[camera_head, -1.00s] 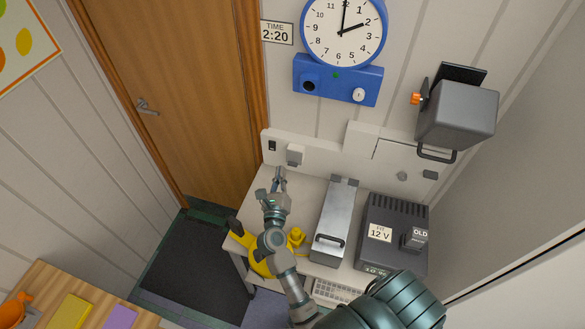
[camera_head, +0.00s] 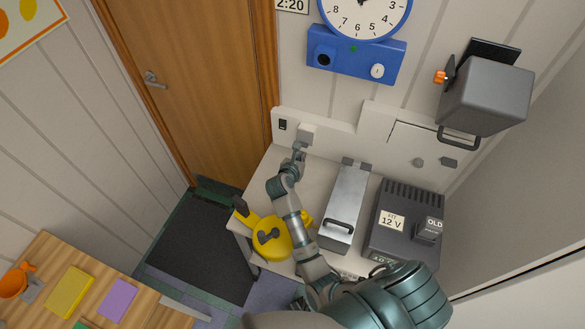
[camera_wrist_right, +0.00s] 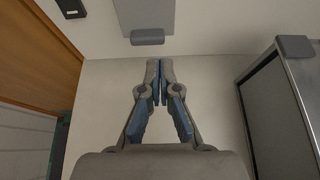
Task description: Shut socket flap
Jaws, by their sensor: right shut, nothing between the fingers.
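The socket flap (camera_head: 308,132) is a small light grey piece on the white upright panel behind the bench. In the right wrist view the grey flap (camera_wrist_right: 147,14) is at the top, with a darker lip (camera_wrist_right: 147,37) along its lower edge. My right gripper (camera_head: 299,148) is at the lower front of the flap. In the wrist view my right gripper (camera_wrist_right: 154,66) is shut and empty, its fingertips just below the lip in the picture. A gap shows between them there. I cannot tell the flap's exact angle. My left gripper is not in view.
A black switch (camera_head: 283,125) sits left of the flap. On the bench are a long metal box (camera_head: 346,210), a dark 12 V unit (camera_head: 400,245) and a yellow round object (camera_head: 270,240) beside my arm. A grey box (camera_head: 486,98) juts from the wall at right.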

